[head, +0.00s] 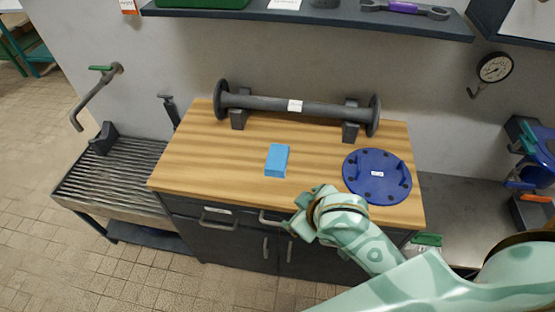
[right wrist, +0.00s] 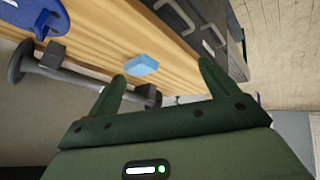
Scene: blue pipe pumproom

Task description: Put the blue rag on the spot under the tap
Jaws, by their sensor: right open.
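The blue rag (head: 277,160) lies folded flat on the wooden worktop, near its middle. It also shows in the right wrist view (right wrist: 141,65), beyond the gap between my fingers. The tap (head: 97,88) is on the wall at the left, with a green handle and a spout bending down over a slatted metal drain bench (head: 118,170). My right gripper (head: 291,222) is near the worktop's front edge, in front of the rag and apart from it. In the right wrist view the right gripper (right wrist: 158,85) is open and empty. My left gripper is not in view.
A flanged pipe (head: 300,105) rests on two dark blocks at the back of the worktop (head: 190,165). A blue round flange plate (head: 377,176) lies at the right. A dark block (head: 104,138) stands on the drain bench. The worktop left of the rag is clear.

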